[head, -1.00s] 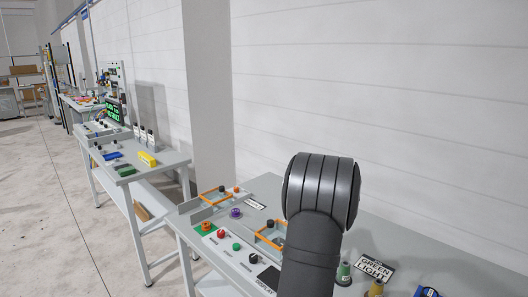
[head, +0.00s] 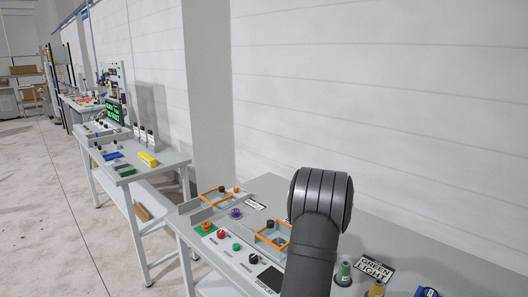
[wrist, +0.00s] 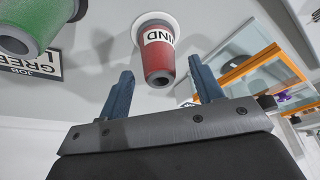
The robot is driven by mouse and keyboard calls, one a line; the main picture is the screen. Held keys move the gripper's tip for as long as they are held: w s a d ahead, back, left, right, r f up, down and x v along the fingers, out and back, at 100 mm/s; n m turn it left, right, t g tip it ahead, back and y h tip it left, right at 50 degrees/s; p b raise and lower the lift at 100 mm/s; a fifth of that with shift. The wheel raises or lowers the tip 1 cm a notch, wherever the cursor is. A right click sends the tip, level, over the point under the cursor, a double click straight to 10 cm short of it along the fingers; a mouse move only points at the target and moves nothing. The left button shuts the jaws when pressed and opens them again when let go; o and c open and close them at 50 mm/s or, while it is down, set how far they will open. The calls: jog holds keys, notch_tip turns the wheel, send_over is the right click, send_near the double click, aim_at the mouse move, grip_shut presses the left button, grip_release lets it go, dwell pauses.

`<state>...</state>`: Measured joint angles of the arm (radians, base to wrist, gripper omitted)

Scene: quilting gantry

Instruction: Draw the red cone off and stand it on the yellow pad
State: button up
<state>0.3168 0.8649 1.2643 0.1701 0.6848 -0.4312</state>
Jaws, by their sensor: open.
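In the wrist view the red cone (wrist: 157,52) has a white label reading "IND" in part, and its narrow grey end points toward me. Its wide end is at a pale round base (wrist: 172,20). My gripper (wrist: 160,70) is open, with one blue-grey finger on each side of the cone's narrow end in the picture. I see no contact, and the depth between them is hard to judge. In the head view I cannot make out the red cone or the fingers; my arm covers part of the bench. I cannot identify the yellow pad in either current view.
A green cone (wrist: 30,25) stands near the red one; it also shows in the head view (head: 343,272) beside a yellow cone (head: 376,288). Orange frames (head: 272,236) and a purple knob (head: 235,213) are left of my arm. The bench behind my arm is mostly clear.

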jog(key=shift+c, duration=0.4)
jog(key=c, duration=1.1)
jog(key=shift+r, duration=3.2)
